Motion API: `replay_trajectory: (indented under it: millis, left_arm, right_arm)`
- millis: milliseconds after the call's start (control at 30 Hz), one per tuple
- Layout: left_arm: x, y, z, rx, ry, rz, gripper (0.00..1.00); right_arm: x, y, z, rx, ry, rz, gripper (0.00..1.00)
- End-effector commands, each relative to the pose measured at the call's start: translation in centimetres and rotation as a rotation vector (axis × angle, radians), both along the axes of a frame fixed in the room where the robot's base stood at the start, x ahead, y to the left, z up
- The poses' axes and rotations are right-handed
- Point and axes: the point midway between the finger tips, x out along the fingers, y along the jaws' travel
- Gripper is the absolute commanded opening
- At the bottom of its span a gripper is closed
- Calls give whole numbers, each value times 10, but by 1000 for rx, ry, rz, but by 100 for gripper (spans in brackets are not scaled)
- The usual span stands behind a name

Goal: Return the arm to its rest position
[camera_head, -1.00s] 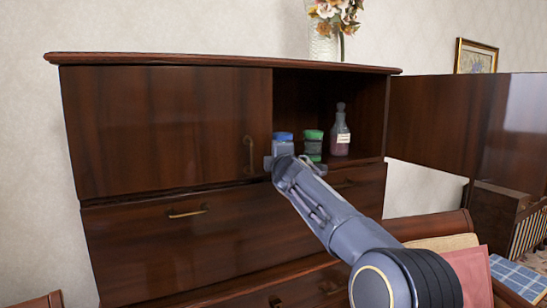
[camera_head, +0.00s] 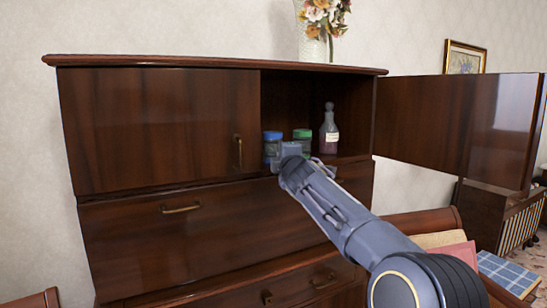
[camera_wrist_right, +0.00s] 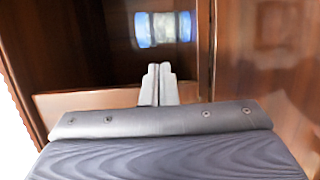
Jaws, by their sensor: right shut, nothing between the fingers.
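My right arm (camera_head: 365,235) reaches up from the lower right in the head view. Its gripper (camera_head: 291,150) is in front of the open cabinet compartment. In the right wrist view the two fingers (camera_wrist_right: 158,82) are together, with nothing between them. My left arm and gripper are not in view.
A blue-lidded jar (camera_head: 271,148), a green-lidded jar (camera_head: 303,138) and a bottle (camera_head: 329,132) stand in the open compartment of the wooden cabinet (camera_head: 165,125). Its open door (camera_head: 440,125) extends right. A vase of flowers (camera_head: 313,40) stands on top. Cushions (camera_head: 445,255) lie lower right.

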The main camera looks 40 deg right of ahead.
Motion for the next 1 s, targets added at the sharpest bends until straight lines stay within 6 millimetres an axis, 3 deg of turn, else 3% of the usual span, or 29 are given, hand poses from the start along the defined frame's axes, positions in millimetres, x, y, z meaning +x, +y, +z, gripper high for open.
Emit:
replay_trajectory:
  millis: [300,500,733,867,1000]
  left_arm:
    - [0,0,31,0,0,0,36]
    - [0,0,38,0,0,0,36]
    - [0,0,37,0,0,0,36]
    - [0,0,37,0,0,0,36]
    - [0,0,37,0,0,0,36]
  right_arm:
    - [-48,-29,5,1,3,-4,0]
    - [-60,-36,1,0,2,-1,0]
    - [-61,-36,-1,2,1,-1,0]
    - [-72,-26,-14,128,-14,-5,0]
    - [-104,20,-62,533,-29,-19,0]
